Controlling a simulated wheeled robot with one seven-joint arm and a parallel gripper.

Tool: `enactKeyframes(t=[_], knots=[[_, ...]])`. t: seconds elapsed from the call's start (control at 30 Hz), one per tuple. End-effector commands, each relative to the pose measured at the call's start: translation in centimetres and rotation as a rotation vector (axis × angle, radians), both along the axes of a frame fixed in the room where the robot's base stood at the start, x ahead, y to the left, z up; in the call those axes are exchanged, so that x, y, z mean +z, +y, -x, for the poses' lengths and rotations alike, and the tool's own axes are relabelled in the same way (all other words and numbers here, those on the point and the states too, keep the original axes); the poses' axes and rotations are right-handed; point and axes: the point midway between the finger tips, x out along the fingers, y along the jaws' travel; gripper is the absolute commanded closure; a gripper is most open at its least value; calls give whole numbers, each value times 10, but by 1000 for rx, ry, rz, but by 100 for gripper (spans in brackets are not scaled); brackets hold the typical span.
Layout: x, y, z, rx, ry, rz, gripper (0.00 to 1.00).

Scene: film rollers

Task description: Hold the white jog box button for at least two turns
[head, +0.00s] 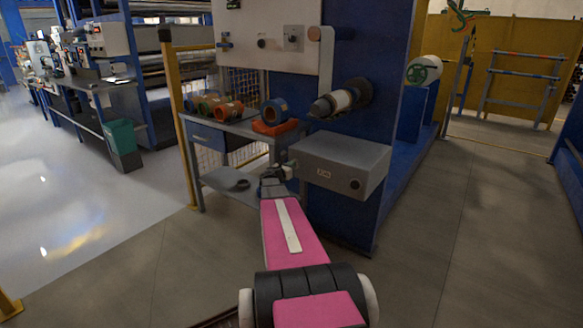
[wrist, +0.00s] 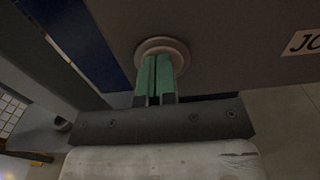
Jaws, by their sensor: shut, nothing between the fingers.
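The grey jog box (head: 340,163) sticks out from the blue machine frame in the head view, with a small label on its front. In the wrist view its face (wrist: 240,55) fills the upper right, with part of the label (wrist: 305,41) at the right edge. A round pale button with a collar (wrist: 174,43) is on that face. My gripper (wrist: 156,60) is shut and empty, its green fingertips side by side over the button's middle and hiding part of it. Whether they touch or press it, I cannot tell. In the head view, my gripper (head: 291,168) is at the box's left end.
A dark round knob (head: 355,184) is on the jog box's front, right. A roller (head: 340,100) juts out above the box. A workbench (head: 215,132) with several coloured rolls stands left, beside a yellow post (head: 181,120). The floor at right is clear.

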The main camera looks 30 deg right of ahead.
Motion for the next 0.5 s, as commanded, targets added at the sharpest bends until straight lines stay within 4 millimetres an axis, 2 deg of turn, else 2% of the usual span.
enactKeyframes(t=[0.03, 0.17, 0.27, 0.5], knots=[[2, -15, -12, -6, -1, 13, 100], [3, -7, -8, -5, -1, 11, 100], [3, 5, -2, -3, -1, 10, 100], [3, 55, 21, 1, -1, 5, 100]])
